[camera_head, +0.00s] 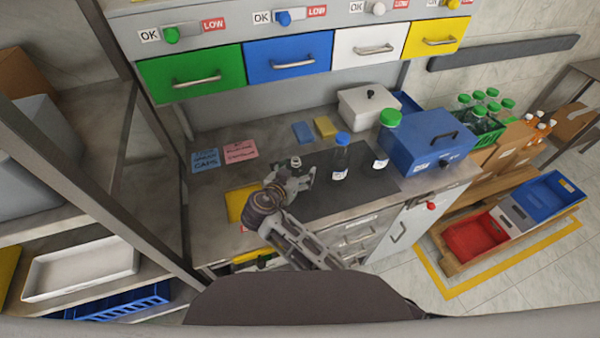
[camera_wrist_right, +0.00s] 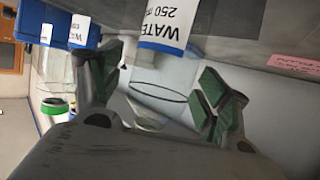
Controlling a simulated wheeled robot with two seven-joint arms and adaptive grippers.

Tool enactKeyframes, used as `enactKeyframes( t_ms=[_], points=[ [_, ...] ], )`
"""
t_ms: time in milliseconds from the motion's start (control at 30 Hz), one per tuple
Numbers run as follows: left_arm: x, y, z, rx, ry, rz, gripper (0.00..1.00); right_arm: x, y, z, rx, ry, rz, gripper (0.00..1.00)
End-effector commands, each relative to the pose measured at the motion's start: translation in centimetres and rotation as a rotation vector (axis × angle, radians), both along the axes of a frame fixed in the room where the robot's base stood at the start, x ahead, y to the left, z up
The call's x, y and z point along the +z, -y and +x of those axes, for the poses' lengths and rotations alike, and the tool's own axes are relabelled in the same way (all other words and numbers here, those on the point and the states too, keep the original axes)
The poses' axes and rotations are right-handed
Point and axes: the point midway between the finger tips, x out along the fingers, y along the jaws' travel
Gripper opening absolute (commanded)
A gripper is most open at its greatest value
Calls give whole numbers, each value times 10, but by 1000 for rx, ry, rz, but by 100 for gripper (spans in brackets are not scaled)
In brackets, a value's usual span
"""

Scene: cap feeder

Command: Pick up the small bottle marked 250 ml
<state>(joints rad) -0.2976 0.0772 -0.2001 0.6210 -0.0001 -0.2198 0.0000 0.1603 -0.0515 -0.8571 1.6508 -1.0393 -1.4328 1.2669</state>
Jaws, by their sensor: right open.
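The small bottle marked 250 ml (camera_wrist_right: 158,75) is clear and shows no coloured cap, with a white label and blue band. In the right wrist view its body and neck lie between the two spread fingers of my right gripper (camera_wrist_right: 155,92). Touch cannot be told. In the head view only its pale top (camera_head: 296,161) shows, at the fingers of my right gripper (camera_head: 293,180), which is open over the mat's left part. The gripper hides the rest of it. My left gripper is not in view.
A blue-capped bottle (camera_head: 341,160) and a green-capped bottle (camera_head: 383,148) stand to the right on the dark mat (camera_head: 318,203). A blue box (camera_head: 425,140) and a white box (camera_head: 365,107) are beyond. Coloured drawers (camera_head: 288,58) overhang the back. Pink and blue notes lie left.

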Motion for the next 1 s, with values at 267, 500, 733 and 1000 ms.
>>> enactKeyframes(
  t_ms=[267,500,733,1000],
  points=[
    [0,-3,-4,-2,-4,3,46,0,-1,-1,0,-1,0,76],
    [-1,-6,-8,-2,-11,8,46,0,0,-1,0,-1,0,71],
    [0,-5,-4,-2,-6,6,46,0,0,-1,0,-1,0,41],
    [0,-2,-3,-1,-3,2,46,0,0,-1,0,0,0,35]
  ],
)
